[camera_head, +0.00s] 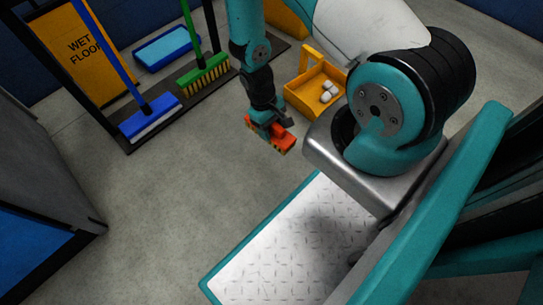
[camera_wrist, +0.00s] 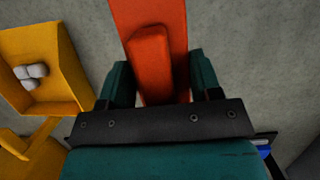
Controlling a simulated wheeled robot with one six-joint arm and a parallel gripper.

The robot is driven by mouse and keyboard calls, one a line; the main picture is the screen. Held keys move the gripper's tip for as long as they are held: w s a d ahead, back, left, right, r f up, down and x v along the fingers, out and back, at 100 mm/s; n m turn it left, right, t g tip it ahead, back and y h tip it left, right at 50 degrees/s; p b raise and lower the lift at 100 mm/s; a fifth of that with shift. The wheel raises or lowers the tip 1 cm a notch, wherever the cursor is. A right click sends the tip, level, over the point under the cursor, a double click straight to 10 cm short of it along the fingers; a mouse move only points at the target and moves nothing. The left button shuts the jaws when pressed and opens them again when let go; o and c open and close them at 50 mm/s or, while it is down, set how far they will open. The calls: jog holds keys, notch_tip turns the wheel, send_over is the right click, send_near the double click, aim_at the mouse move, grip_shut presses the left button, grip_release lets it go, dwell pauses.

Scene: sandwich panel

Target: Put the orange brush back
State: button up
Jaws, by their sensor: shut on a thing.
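The orange brush (camera_head: 284,142) hangs in my gripper (camera_head: 268,127) above the grey floor in the head view. In the wrist view the orange brush (camera_wrist: 150,45) lies between the two teal fingers of my gripper (camera_wrist: 160,85), with a raised orange block along its middle. The gripper is shut on it. Part of the brush is hidden behind the gripper in both views, and its far end runs out of the top of the wrist view.
A yellow caddy (camera_head: 300,95) with several white lumps stands right behind the gripper. A dark rack (camera_head: 128,148) at the back left holds a blue broom (camera_head: 150,120), a green broom (camera_head: 203,75) and a yellow wet floor sign (camera_head: 85,50). A blue dustpan (camera_head: 167,48) lies behind. Open floor lies at left.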

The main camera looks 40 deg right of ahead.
notch_tip(320, 180, down, 14)
jog(key=b, duration=0.7)
jog(key=shift+f, duration=0.15)
jog(key=o, duration=1.1)
jog(key=shift+c, duration=0.2)
